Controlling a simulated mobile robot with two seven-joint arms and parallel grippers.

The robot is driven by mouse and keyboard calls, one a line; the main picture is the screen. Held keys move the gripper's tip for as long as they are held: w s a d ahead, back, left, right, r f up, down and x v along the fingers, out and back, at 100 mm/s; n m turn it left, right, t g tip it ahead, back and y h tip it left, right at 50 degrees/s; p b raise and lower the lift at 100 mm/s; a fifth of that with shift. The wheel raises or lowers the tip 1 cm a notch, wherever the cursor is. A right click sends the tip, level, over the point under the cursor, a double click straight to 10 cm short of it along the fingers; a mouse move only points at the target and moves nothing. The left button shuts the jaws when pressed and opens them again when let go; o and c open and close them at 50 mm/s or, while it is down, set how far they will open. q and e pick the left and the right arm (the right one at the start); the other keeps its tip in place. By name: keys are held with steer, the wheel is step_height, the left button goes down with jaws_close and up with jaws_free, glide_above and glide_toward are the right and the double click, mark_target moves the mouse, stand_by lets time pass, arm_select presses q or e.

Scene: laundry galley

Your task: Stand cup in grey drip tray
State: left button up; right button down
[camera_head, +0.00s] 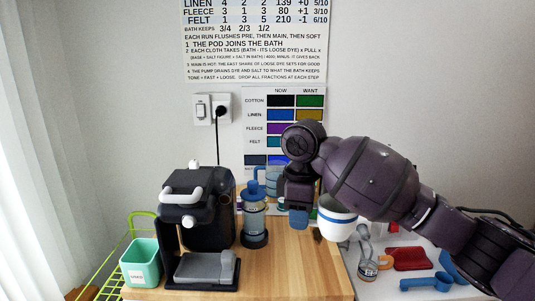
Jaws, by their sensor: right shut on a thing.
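The white cup (338,226) with a blue band is upright near the right edge of the wooden worktop, partly covered by my right arm. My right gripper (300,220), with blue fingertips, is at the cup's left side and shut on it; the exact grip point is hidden. Whether the cup's base is clear of the surface is hard to tell. The grey drip tray (196,269) lies at the front of the black coffee machine (197,205), well left of the cup. A small grey upright piece stands at its right end. My left gripper is out of view.
A blue-topped clear cylinder (254,220) stands between the machine and my right gripper. A mint bin (141,262) is at the left. A red tray (410,259) and blue scoop (428,283) lie at the right. The worktop's front middle (290,270) is clear.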

steer(key=s+d+f+m, duration=1.2)
steer(key=d+f+m, duration=0.2)
steer(key=m, duration=0.1)
steer(key=shift+s+f, duration=0.2)
steer(key=shift+f, duration=0.05)
stand_by(0.4)
